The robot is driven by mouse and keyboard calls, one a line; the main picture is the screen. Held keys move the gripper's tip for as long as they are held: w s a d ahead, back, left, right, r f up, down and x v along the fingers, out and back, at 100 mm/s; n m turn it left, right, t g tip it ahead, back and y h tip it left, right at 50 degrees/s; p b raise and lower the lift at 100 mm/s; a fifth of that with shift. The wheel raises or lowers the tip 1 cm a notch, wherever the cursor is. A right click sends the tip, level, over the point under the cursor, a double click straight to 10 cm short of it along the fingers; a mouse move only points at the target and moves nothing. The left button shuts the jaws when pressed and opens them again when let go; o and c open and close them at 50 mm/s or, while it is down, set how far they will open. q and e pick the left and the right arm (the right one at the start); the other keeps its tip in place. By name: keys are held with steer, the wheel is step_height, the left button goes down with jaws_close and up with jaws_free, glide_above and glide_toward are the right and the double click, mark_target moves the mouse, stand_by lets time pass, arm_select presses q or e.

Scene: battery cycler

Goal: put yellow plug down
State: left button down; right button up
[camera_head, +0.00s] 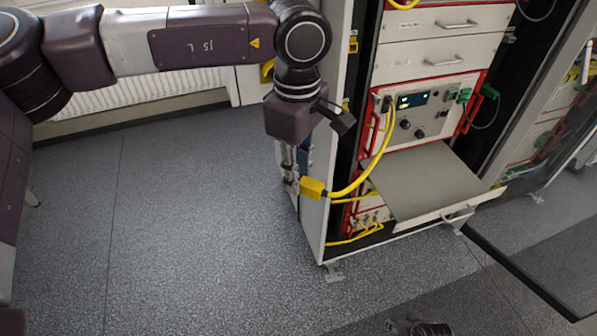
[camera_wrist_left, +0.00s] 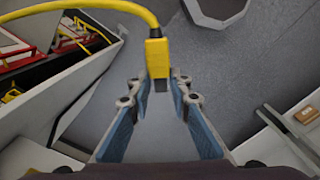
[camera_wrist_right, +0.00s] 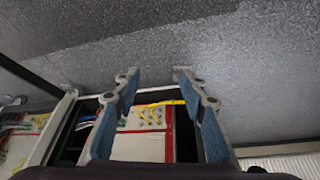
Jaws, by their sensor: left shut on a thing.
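The yellow plug (camera_head: 313,188) is at the tips of my left gripper (camera_head: 290,184), to the left of the rack's front edge and above the floor. The plug also shows in the left wrist view (camera_wrist_left: 158,58), between the fingertips of my left gripper (camera_wrist_left: 160,82), which is shut on it. Its yellow cable (camera_head: 374,165) curves up to the instrument front panel (camera_head: 425,110). My right gripper (camera_wrist_right: 155,75) is open and empty in the right wrist view. Part of what looks like my right gripper shows at the bottom edge of the head view.
A grey pull-out shelf (camera_head: 425,180) sticks out of the rack below the instrument. The rack's white side wall (camera_head: 313,225) is close beside my left gripper. More yellow cables (camera_head: 360,235) lie low in the rack. The grey floor (camera_head: 180,220) at the left is clear.

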steer(key=s+a+f+g, duration=0.1)
steer(key=s+a+f, duration=0.1)
steer(key=s, duration=0.8)
steer(key=s+a+f+n+g, duration=0.1)
steer(key=s+a+f, duration=0.2)
steer(key=s, duration=0.7)
steer(key=s+a+f+g, duration=0.1)
steer(key=s+f, duration=0.4)
steer(key=s, duration=0.5)
steer(key=shift+s+a+f+n+g, duration=0.15)
steer(key=shift+s+a+n+g, duration=0.15)
steer(key=shift+a, duration=0.55)
